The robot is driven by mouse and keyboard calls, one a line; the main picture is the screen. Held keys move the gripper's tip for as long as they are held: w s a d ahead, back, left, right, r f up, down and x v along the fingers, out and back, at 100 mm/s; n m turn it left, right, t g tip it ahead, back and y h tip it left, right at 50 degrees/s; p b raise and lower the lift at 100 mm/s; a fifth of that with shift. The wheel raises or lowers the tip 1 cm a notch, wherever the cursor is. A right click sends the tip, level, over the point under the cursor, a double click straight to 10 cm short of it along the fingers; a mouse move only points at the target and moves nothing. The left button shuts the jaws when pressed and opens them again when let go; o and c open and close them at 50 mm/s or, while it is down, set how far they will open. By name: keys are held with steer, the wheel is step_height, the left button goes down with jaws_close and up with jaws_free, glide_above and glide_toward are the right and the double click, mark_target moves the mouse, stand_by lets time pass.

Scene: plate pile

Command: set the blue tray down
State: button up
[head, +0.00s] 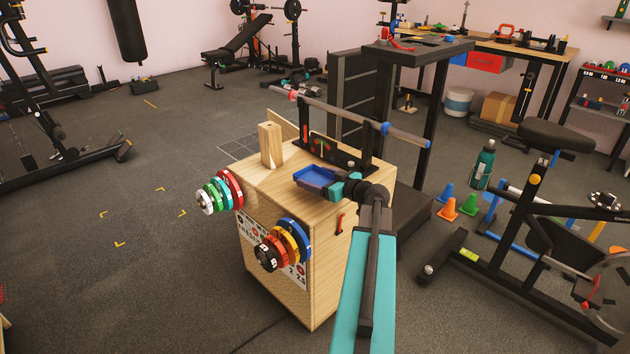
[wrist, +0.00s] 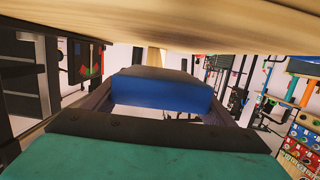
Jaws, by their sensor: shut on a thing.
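The blue tray (head: 314,177) is at the right part of the wooden cabinet's top (head: 262,180) in the head view. My gripper (head: 336,185) reaches it from the right and is shut on its near side. In the wrist view the tray (wrist: 160,94) shows as a blue block between the two dark fingers, with a wooden surface across the top of that picture. I cannot tell whether the tray touches the cabinet top or hangs just above it. The tray's far side is hidden in the wrist view.
A wooden block (head: 271,145) stands at the back left of the top. A long bar (head: 350,116) on a dark stand spans the back. Coloured weight plates (head: 290,242) stick out at the front. An exercise bike (head: 545,220) stands right. The top's front left is clear.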

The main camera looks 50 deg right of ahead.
mark_target(312, 170)
steer(key=shift+w+d+f+b, duration=0.2)
steer(key=shift+w+d+b, duration=0.4)
steer(key=shift+w+d, duration=1.3)
steer(key=shift+w+d, duration=0.2)
steer(key=shift+w, duration=0.05)
steer(key=shift+d+f+b, duration=0.1)
steer(key=shift+f+b, duration=0.25)
steer(key=shift+f, duration=0.1)
steer(key=shift+f+b, duration=0.7)
steer(key=shift+f, duration=0.7)
steer(key=o, duration=1.2)
steer(key=shift+f, duration=0.1)
